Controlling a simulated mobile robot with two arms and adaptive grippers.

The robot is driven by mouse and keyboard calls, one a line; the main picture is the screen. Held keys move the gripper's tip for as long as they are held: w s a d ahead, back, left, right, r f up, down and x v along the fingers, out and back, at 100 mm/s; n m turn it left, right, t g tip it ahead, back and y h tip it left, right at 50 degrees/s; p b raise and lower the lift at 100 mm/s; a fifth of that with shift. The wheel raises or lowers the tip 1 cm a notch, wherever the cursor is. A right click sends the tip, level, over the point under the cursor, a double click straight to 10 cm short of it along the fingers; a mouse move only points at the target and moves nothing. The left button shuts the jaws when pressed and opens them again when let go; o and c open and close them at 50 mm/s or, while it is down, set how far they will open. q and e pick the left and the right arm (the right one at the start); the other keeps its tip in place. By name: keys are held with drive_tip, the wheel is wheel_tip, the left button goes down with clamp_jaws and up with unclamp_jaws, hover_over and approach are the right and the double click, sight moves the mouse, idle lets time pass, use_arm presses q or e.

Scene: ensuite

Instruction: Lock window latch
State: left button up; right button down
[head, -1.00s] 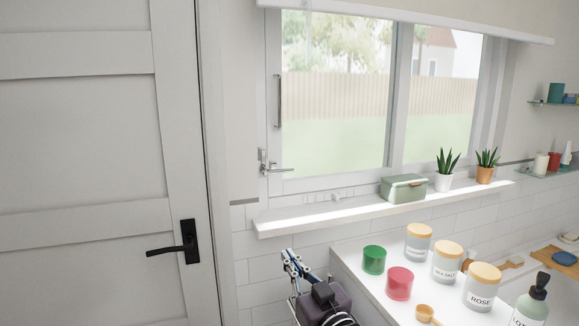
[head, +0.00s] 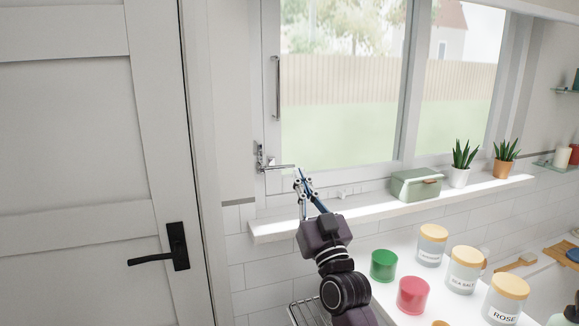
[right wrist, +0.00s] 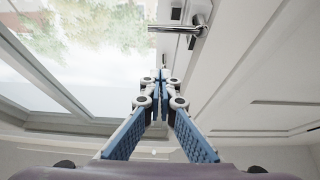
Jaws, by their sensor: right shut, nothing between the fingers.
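The window latch (head: 268,164) is a silver lever at the lower left of the window frame (head: 270,60). Its handle points right, roughly level. My right gripper (head: 301,177) is shut and empty, just below and right of the lever's free end in the head view. In the right wrist view the gripper's fingertips (right wrist: 161,73) are together, and the latch lever (right wrist: 178,29) shows beyond them, above and to the right. A gap seems to lie between the fingertips and the lever. My left gripper is in neither view.
A white sill (head: 390,208) runs under the window, with a green box (head: 415,186) and two potted plants. Jars and candles (head: 465,268) stand on the counter at lower right. A door with a black handle (head: 176,246) is at left.

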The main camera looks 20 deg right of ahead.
drive_tip(key=p+x, duration=0.2)
drive_tip(key=x, duration=0.7)
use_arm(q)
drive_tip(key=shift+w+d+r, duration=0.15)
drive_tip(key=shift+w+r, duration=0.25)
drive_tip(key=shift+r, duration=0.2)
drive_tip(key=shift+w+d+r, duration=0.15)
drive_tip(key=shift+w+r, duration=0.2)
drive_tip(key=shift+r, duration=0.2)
use_arm(e)
wheel_tip(320, 180, down, 4)
drive_tip(key=shift+w+f, duration=0.1)
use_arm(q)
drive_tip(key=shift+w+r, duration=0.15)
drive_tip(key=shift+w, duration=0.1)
